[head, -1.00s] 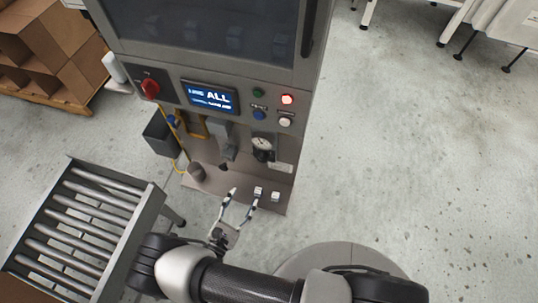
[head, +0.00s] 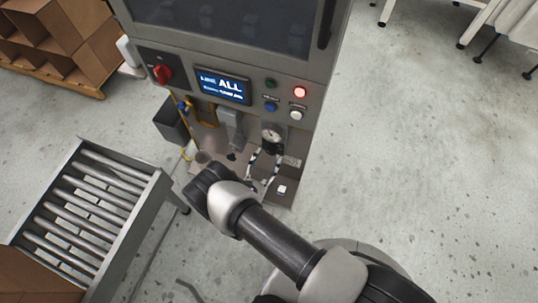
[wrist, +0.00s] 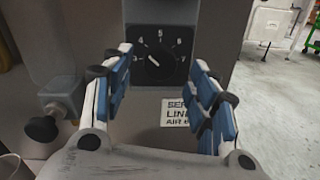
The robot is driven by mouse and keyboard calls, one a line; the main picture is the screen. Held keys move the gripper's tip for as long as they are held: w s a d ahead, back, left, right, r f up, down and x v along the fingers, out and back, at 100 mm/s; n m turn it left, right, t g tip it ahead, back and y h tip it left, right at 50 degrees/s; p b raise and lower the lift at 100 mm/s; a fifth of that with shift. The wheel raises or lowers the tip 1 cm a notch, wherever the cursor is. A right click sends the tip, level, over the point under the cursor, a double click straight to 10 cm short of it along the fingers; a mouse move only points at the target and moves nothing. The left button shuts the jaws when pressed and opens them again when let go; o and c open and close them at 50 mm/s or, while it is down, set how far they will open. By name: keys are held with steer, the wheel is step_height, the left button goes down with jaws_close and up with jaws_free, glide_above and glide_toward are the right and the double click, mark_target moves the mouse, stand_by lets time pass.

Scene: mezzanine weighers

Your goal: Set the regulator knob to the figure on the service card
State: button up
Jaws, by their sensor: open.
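The regulator knob (wrist: 155,62) is a black dial on a dark square plate with white figures 3 to 7 around it, seen in the wrist view. Its pointer is too small to read surely. In the head view my gripper (head: 264,168) is near the lower panel.
A round gauge (head: 272,134) is on the panel. Above are a lit screen (head: 222,86), a red rotary switch (head: 162,73) and several buttons. A black valve knob (wrist: 41,129) stands left of my gripper.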

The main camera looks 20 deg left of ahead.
mark_target(272, 150)
steer(key=shift+w+d, duration=0.15)
steer(key=shift+w, duration=1.25)
steer(key=shift+c, duration=0.3)
steer(key=c, duration=1)
